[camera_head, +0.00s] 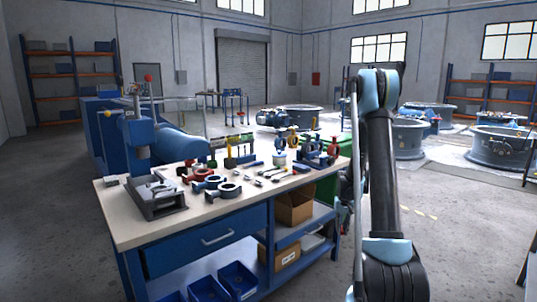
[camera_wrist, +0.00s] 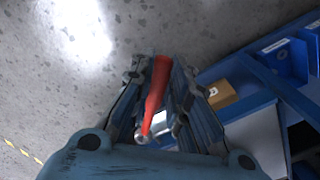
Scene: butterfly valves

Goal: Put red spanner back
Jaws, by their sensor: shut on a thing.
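The red spanner (camera_wrist: 156,92) shows in the wrist view as a red handle lying between the fingers of my gripper (camera_wrist: 158,80). My gripper is shut on it, above the grey floor. A pale metal part is at the handle's near end, and its shape is unclear. In the head view my arm stands right of the workbench (camera_head: 130,226), and neither my gripper nor the held spanner can be made out. Several small spanners (camera_head: 262,180) lie on the bench top.
The bench top holds a vise-like grey block (camera_head: 158,198), ring-shaped valves (camera_head: 228,189) and red parts (camera_head: 203,173). Cardboard boxes (camera_head: 294,207) and blue bins (camera_head: 237,280) sit on the lower shelves. Large round valve bodies (camera_head: 497,147) stand behind at right. The floor in front is open.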

